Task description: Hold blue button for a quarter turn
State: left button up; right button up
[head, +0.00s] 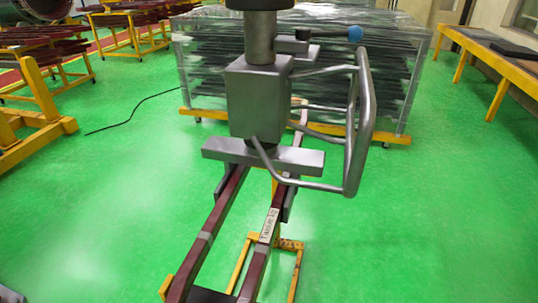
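The blue button (354,33) is a small round blue knob at the right end of a short dark rod near the top of a grey metal lifting head (258,95). The lifting head hangs from a vertical post in the upper middle of the view. A bent tubular grey handle (362,125) sticks out from its right side, with its upper end just below the blue button. A flat grey crossbar (263,156) sits under the head. Neither of my grippers shows in the view, and nothing is touching the button.
Long dark red bars (202,240) run below the crossbar toward me, over a yellow stand (242,262). A wrapped rack (390,85) stands behind. Yellow racks (35,120) are at left and a long bench (490,50) at right. Green floor is open on both sides.

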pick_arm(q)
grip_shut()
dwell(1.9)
